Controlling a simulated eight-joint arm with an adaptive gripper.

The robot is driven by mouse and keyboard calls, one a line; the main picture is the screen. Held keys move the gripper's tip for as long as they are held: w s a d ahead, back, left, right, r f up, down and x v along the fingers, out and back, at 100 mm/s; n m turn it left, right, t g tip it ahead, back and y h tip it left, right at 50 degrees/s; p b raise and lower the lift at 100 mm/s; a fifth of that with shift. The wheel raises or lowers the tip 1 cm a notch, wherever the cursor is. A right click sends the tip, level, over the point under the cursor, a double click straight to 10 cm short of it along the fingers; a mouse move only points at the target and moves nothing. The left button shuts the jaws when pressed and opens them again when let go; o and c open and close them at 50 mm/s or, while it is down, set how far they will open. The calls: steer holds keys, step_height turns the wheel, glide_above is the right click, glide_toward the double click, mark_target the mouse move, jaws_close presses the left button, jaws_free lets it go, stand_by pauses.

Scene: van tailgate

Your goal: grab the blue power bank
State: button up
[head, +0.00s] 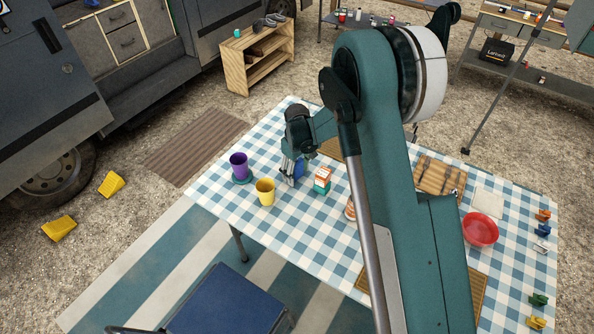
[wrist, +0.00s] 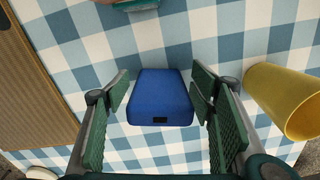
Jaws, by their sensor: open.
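The blue power bank (wrist: 160,97) lies on the blue-and-white checked cloth. In the wrist view it sits between the two green finger pads of my gripper (wrist: 162,112), with a small gap on each side. My gripper is open and does not hold it. A dark port shows on the power bank's near end. In the head view my gripper (head: 293,172) reaches down to the table, and a blue part of the power bank (head: 299,168) shows beside the fingers; the rest is hidden.
A yellow cup (wrist: 283,100) stands close to the right finger in the wrist view. A red bowl (head: 481,229) is farther right. Checked cloth (head: 285,225) in front is clear.

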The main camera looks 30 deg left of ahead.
mark_target(297, 161)
steer(key=c, duration=1.1)
steer(key=shift+r+p, duration=0.35)
steer(key=shift+r, duration=4.65)
